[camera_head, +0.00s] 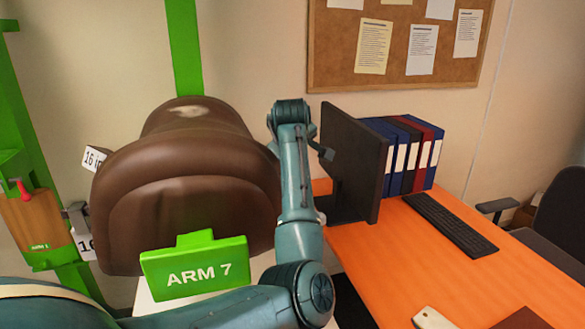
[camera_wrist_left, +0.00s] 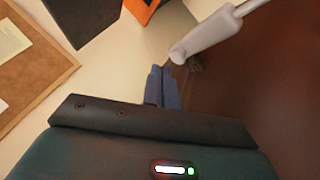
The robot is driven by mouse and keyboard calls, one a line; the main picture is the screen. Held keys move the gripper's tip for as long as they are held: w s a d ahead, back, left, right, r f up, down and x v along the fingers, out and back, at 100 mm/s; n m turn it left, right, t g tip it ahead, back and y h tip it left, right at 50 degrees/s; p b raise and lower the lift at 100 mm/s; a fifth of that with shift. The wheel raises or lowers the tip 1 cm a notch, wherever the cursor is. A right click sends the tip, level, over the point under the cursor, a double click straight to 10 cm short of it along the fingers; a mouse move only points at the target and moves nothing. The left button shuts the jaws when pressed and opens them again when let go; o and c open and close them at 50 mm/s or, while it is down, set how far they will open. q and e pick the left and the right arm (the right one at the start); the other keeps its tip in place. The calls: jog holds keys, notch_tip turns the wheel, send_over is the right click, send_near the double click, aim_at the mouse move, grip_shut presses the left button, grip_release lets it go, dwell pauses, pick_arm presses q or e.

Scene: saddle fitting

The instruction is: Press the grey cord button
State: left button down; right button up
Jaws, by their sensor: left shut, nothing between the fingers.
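In the left wrist view, a pale grey rod-like piece (camera_wrist_left: 208,36) with a rounded end comes in from the top right. It may be the cord button, but I cannot tell for sure. My left gripper (camera_wrist_left: 162,85) is shut and empty, its blue-grey fingertips just below and left of that rounded end. I cannot tell whether they touch. In the head view my left arm rises between the brown saddle and the monitor, and its fingers are hidden. No cord button is clear in the head view. My right gripper is not in view.
The brown saddle (camera_head: 180,190) stands left of my arm, behind a green ARM 7 sign (camera_head: 196,268). A black monitor (camera_head: 352,160) is close on the right, on an orange desk (camera_head: 400,262) with binders (camera_head: 405,155) and a keyboard (camera_head: 450,224). A green post (camera_head: 184,50) rises behind.

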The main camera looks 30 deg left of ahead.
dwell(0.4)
pick_arm(q)
jog(key=shift+f, duration=0.4)
jog(key=shift+f, duration=0.6)
dwell(0.5)
jog(key=shift+r+p, duration=0.1)
jog(key=shift+p, duration=0.2)
jog(key=shift+r, duration=0.9)
jog(key=shift+r, duration=2.5)
